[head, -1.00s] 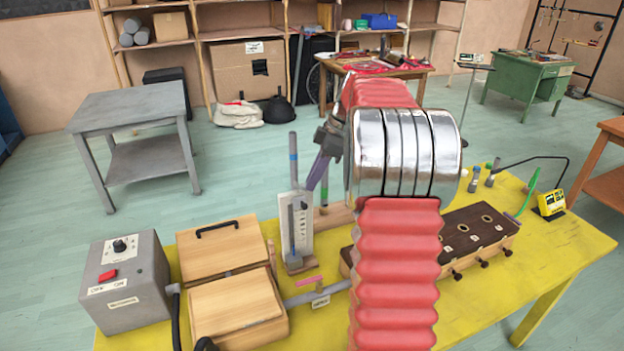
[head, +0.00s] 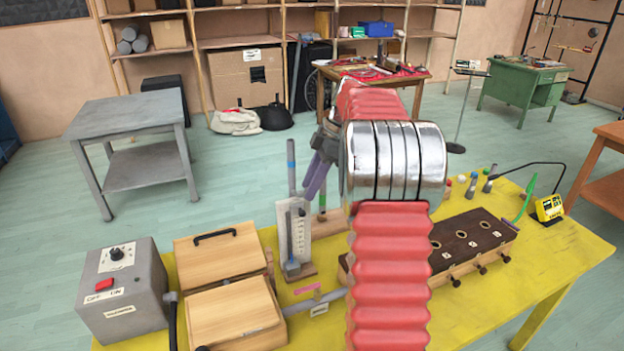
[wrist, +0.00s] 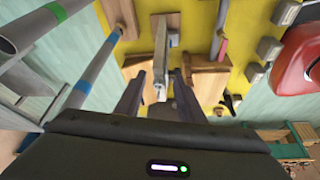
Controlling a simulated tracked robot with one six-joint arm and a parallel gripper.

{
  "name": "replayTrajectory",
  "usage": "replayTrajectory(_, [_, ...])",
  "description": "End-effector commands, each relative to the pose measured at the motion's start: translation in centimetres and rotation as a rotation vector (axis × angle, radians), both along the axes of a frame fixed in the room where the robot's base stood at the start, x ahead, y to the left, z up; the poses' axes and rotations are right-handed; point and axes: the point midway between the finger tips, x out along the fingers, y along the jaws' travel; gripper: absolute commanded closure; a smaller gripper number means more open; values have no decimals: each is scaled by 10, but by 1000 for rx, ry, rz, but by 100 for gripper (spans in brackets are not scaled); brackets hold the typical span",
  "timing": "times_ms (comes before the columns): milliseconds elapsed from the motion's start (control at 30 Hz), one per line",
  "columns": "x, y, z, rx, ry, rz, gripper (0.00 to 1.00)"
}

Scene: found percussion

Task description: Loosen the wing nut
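I cannot make out a wing nut for certain in either view. My gripper (head: 316,178) hangs above the yellow table, just right of the upright white gauge board (head: 299,232). Its two dark fingers are apart with nothing held. In the wrist view my gripper (wrist: 158,82) looks down, with the narrow pale end of an upright piece (wrist: 160,62) showing between and beyond the fingertips. I cannot tell whether they touch it. A small pink bar (head: 306,290) sits by the grey pipe (head: 325,297). My red-sleeved arm hides the table's middle.
A blue-banded rod (head: 291,168) stands close left of the gripper. Wooden boxes (head: 235,312) and a grey control box (head: 125,290) are at left. A dark-topped wooden box (head: 470,240) is at right. The yellow table's (head: 560,255) right end is mostly bare.

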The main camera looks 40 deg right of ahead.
Motion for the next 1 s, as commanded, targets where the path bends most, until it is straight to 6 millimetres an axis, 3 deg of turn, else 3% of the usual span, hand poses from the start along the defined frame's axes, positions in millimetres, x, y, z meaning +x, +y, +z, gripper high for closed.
replayTrajectory(267, [-3,-8,19,-2,-2,-1,65])
replayTrajectory(700, [-15,-32,82,-2,-1,-2,65])
replayTrajectory(1000, [-21,-43,115,-1,-2,0,65])
